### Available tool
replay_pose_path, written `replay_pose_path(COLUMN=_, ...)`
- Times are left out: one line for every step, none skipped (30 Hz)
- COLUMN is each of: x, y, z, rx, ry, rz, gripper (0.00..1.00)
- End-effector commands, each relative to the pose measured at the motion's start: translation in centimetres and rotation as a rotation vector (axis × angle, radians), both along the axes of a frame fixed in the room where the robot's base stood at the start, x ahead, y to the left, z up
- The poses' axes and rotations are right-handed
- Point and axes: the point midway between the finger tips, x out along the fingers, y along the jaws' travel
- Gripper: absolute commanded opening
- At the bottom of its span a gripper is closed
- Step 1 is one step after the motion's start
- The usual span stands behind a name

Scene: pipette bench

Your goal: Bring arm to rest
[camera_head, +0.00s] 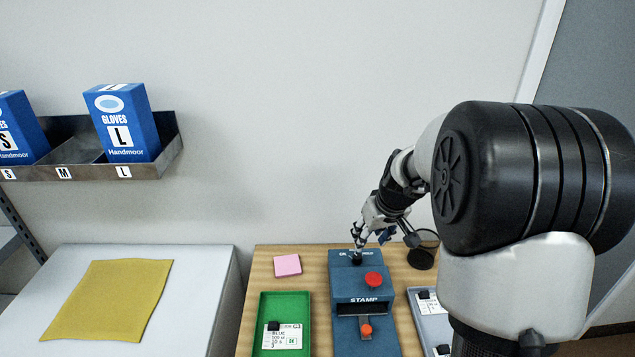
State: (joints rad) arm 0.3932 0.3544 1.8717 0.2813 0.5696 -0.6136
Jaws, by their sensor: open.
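My gripper (372,240) is open, with its fingers pointing down at the back end of the blue stamp machine (360,280). A small dark knob shows on the machine between or just beside the fingers; I cannot tell whether they touch it. My arm comes in from the right, and its large links hide the right part of the bench.
A green tray (265,325) with a labelled item stands left of the machine, and a grey tray (418,310) right of it. A pink pad (287,265) lies behind the green tray. A yellow cloth (108,300) covers part of the white surface. A glove-box shelf (90,172) hangs above.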

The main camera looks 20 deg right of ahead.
Motion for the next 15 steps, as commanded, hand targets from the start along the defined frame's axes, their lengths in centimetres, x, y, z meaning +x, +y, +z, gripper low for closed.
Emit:
replay_pose_path(x=0.0, y=0.0, z=0.0, rx=0.0, ry=0.0, rz=0.0, gripper=0.42)
replay_pose_path(x=0.0, y=0.1, z=0.1, rx=0.0, ry=-0.001, rz=0.001, gripper=0.42)
replay_pose_path(x=-0.2, y=0.3, z=0.4, rx=0.0, ry=-0.001, rz=0.002, gripper=0.42)
replay_pose_path(x=-0.4, y=0.7, z=0.7, rx=0.001, ry=-0.003, rz=0.004, gripper=0.42)
replay_pose_path(x=-0.7, y=1.1, z=1.3, rx=0.0, ry=-0.005, rz=0.004, gripper=0.42)
replay_pose_path(x=-1.2, y=1.9, z=2.1, rx=0.001, ry=-0.006, rz=0.007, gripper=0.42)
replay_pose_path(x=-1.8, y=2.7, z=2.9, rx=0.002, ry=-0.008, rz=0.011, gripper=0.42)
replay_pose_path(x=-2.6, y=3.5, z=3.7, rx=0.003, ry=-0.008, rz=0.013, gripper=0.42)
replay_pose_path(x=-3.7, y=4.8, z=4.9, rx=0.004, ry=-0.01, rz=0.017, gripper=0.42)
replay_pose_path(x=-4.7, y=5.8, z=5.8, rx=0.005, ry=-0.01, rz=0.019, gripper=0.42)
replay_pose_path(x=-5.8, y=6.8, z=6.7, rx=0.005, ry=-0.012, rz=0.023, gripper=0.42)
replay_pose_path(x=-7.5, y=8.2, z=7.7, rx=0.008, ry=-0.01, rz=0.024, gripper=0.42)
replay_pose_path(x=-8.7, y=9.1, z=8.4, rx=0.008, ry=-0.01, rz=0.026, gripper=0.42)
replay_pose_path(x=-10.0, y=10.0, z=9.0, rx=0.009, ry=-0.01, rz=0.026, gripper=0.42)
replay_pose_path(x=-11.8, y=11.1, z=9.7, rx=0.009, ry=-0.009, rz=0.026, gripper=0.42)
